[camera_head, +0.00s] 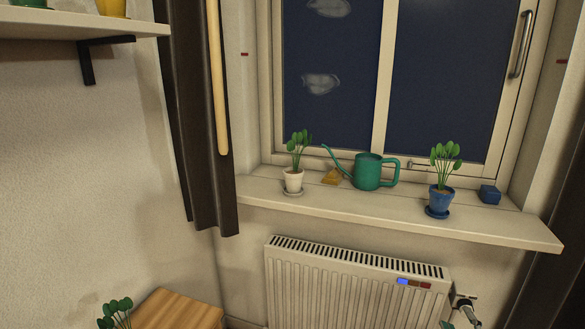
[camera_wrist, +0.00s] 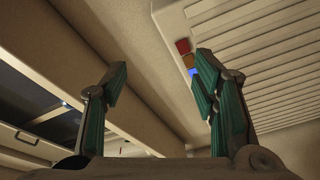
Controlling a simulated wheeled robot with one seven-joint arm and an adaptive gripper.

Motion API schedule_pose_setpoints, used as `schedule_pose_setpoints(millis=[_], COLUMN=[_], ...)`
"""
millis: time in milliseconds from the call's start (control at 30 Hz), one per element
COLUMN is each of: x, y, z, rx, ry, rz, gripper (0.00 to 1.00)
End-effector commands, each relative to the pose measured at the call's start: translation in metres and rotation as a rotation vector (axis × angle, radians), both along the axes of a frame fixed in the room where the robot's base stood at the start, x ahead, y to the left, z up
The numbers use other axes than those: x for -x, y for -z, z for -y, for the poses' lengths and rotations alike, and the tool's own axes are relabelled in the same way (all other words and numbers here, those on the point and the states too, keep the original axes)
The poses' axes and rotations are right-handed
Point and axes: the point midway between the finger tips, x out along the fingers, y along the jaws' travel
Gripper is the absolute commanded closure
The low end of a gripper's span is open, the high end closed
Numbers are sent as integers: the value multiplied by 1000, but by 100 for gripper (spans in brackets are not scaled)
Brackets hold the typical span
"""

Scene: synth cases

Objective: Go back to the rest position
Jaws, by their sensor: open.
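My gripper (camera_wrist: 162,84) is open in the wrist view, with its two teal-padded fingers spread wide and nothing between them. The white ribbed radiator (camera_head: 350,285) is under the window sill in the head view. It also shows at the upper right of the wrist view (camera_wrist: 270,55), beyond my right-hand finger. The gripper is near the radiator and sill, and no contact shows. In the head view a small teal piece at the bottom edge, right of the radiator, may be part of the gripper; I cannot tell.
The window sill (camera_head: 380,212) holds a plant in a white pot (camera_head: 293,181), a green watering can (camera_head: 367,172), a plant in a blue pot (camera_head: 440,200) and a small blue box (camera_head: 490,194). A wooden surface (camera_head: 180,310) stands lower left. A dark curtain (camera_head: 200,120) hangs left.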

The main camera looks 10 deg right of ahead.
Motion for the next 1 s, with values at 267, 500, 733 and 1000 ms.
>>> schedule_pose_setpoints(millis=[267, 500, 733, 1000], x=[-41, -42, -16, 35], y=[-103, -169, -221, -273], z=[-97, -189, -266, -331], rx=[586, 1085, 1559, 2095], ry=[-480, -860, -1185, -1499], rz=[-42, 31, 196, 512], gripper=[46, 46, 46, 46])
